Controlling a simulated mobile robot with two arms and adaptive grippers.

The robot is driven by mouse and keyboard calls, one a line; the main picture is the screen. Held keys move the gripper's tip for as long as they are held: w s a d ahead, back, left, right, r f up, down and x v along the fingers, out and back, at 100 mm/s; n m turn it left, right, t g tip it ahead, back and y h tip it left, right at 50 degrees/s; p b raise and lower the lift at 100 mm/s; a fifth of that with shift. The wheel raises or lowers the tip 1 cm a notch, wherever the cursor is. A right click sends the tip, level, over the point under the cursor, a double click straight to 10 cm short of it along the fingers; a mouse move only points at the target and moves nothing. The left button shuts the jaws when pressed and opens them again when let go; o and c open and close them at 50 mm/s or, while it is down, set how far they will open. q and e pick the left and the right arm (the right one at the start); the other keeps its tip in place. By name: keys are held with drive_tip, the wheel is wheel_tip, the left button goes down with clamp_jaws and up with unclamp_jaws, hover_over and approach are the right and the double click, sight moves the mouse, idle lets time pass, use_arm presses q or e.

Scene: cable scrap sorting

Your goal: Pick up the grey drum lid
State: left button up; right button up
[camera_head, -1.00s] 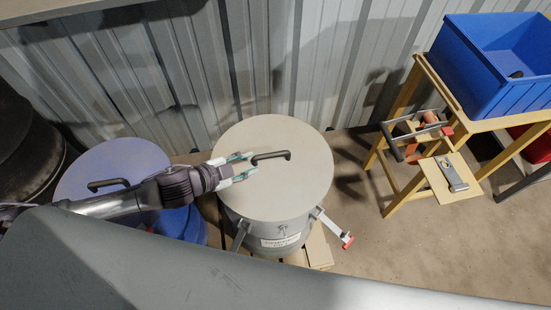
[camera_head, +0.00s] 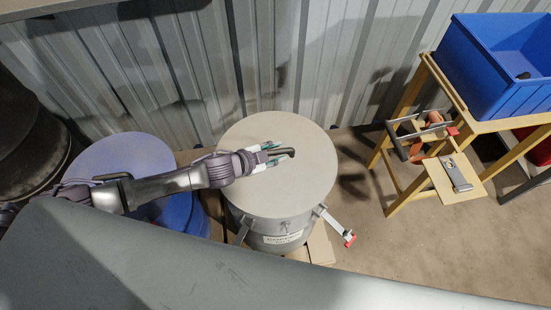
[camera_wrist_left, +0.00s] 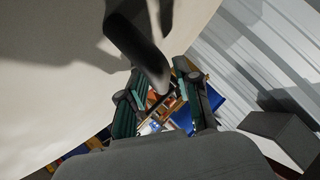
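The grey drum lid (camera_head: 310,175) lies flat on top of the grey drum (camera_head: 277,242) in the head view, and its pale surface fills the left of the left wrist view (camera_wrist_left: 40,60). Its dark bar handle (camera_head: 288,153) is partly hidden by my left gripper (camera_head: 272,155). In the left wrist view the handle (camera_wrist_left: 135,48) reaches down toward the gap between the two green-padded fingers of my left gripper (camera_wrist_left: 168,100). The fingers are apart, with the handle's end at or between them; I cannot tell contact. My right gripper is in neither view.
A blue drum lid (camera_head: 125,160) with its own handle is at the left. A corrugated metal wall (camera_head: 290,60) stands behind. A wooden stand (camera_head: 440,75) at the right bears a blue bin (camera_head: 490,90). The drum's lever clamp (camera_head: 335,225) sticks out at front right.

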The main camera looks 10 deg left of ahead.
sight(277, 151)
use_arm(q)
clamp_jaws()
idle(0.3)
drive_tip(key=shift+r, duration=0.1)
drive_tip(key=shift+r, duration=0.5)
drive_tip(key=r, duration=0.3)
drive_tip(key=shift+d+r+p, duration=0.2)
drive_tip(key=shift+p, duration=0.1)
drive_tip(key=d+r, duration=0.6)
drive_tip(key=d, duration=0.5)
drive_tip(key=shift+w+d+r, duration=0.15)
drive_tip(key=shift+r, duration=0.2)
